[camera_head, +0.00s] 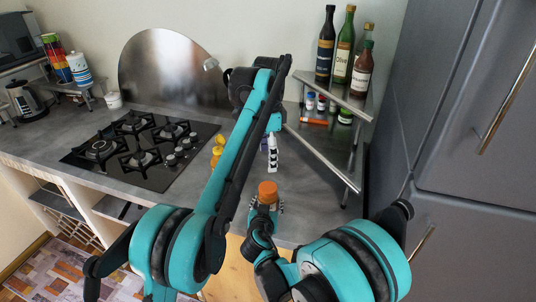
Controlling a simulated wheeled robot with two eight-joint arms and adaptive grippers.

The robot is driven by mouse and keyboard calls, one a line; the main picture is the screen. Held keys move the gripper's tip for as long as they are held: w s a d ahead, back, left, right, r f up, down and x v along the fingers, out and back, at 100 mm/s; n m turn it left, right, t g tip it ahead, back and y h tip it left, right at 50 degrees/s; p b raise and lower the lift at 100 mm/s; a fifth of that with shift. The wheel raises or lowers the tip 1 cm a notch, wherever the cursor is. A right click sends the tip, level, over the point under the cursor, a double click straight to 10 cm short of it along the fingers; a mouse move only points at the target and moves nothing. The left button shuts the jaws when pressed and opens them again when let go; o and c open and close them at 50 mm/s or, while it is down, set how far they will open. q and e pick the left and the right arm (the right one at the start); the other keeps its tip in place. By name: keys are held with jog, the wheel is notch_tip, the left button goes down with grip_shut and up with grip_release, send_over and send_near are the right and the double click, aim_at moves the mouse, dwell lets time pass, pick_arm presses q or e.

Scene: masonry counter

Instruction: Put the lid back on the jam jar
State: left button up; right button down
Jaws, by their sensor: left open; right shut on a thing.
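My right gripper (266,207) is low in the middle of the head view, shut around a small orange round thing (268,189). I cannot tell whether this is the jam jar's lid or the top of the jar itself. My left gripper (271,155) is higher, over the counter; a black-and-white striped finger shows beside my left arm. It is open, and its other finger is mostly hidden. A small purple thing (263,145) shows partly next to it. No other jam jar or lid is clearly identifiable.
A gas hob (136,150) lies left on the grey counter (190,100). Yellow-orange containers (217,151) stand left of my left arm. A corner shelf (345,97) at right holds bottles (344,45) above and small jars (345,115) below. A grey fridge (455,100) bounds the right.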

jog(key=shift+c, duration=2.1)
grip_release()
jog(key=shift+s, duration=0.1)
jog(key=v, duration=1.1)
jog(key=shift+s, duration=0.35)
jog(key=shift+a+r, duration=0.1)
jog(key=shift+r, duration=0.05)
